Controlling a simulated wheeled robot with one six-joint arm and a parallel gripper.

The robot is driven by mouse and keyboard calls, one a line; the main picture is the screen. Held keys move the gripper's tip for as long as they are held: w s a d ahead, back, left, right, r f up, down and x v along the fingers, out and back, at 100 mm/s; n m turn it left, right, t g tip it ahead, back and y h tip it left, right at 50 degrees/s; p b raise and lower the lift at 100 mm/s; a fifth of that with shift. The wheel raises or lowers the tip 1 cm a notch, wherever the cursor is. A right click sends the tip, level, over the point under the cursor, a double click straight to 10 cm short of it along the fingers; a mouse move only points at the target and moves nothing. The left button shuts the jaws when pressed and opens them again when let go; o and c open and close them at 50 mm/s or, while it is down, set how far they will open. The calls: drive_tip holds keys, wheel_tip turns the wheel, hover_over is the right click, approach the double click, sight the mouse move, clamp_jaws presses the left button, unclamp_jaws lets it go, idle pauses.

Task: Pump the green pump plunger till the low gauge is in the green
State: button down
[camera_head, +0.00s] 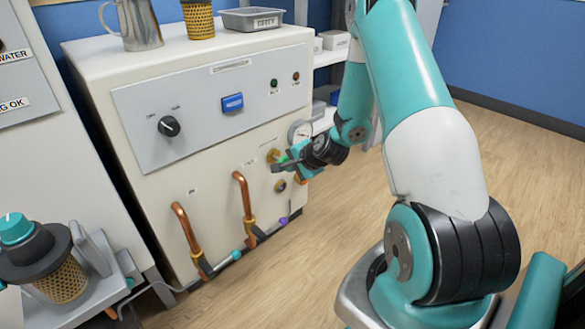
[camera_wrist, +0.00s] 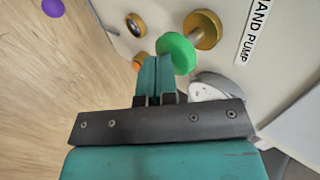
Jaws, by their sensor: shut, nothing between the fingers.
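The green pump plunger (camera_wrist: 175,52) is a round green knob in the wrist view, standing out from a brass fitting (camera_wrist: 204,30) on the panel, beside the "HAND PUMP" label (camera_wrist: 257,30). My gripper (camera_wrist: 155,62) is shut and empty, its fingertips at the knob's near edge; I cannot tell whether they touch. In the head view my gripper (camera_head: 281,164) is at the cabinet's right side and mostly covers the knob. A white round gauge (camera_head: 300,131) sits just above it; its reading is too small to tell. The gauge (camera_wrist: 208,88) is partly hidden behind my gripper in the wrist view.
The cream cabinet (camera_head: 150,85) carries a black dial (camera_head: 168,126), a blue switch (camera_head: 232,103) and copper pipes (camera_head: 245,200). A metal jug (camera_head: 137,25) and a tray (camera_head: 252,19) stand on top. The wooden floor (camera_head: 345,215) to the right is clear.

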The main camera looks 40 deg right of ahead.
drive_tip(key=w+p, duration=0.2)
drive_tip(key=w, duration=0.1)
drive_tip(key=shift+w+a+r, duration=0.1)
drive_tip(key=shift+r, duration=0.1)
drive_tip(key=shift+w+f, duration=0.1)
drive_tip(key=shift+w, duration=0.15)
drive_tip(key=s, duration=0.5)
drive_tip(key=p, duration=0.4)
approach(286, 159)
drive_tip(key=s, duration=0.1)
drive_tip(key=s+f, duration=0.1)
drive_tip(key=s, duration=0.1)
drive_tip(key=shift+s, duration=0.1)
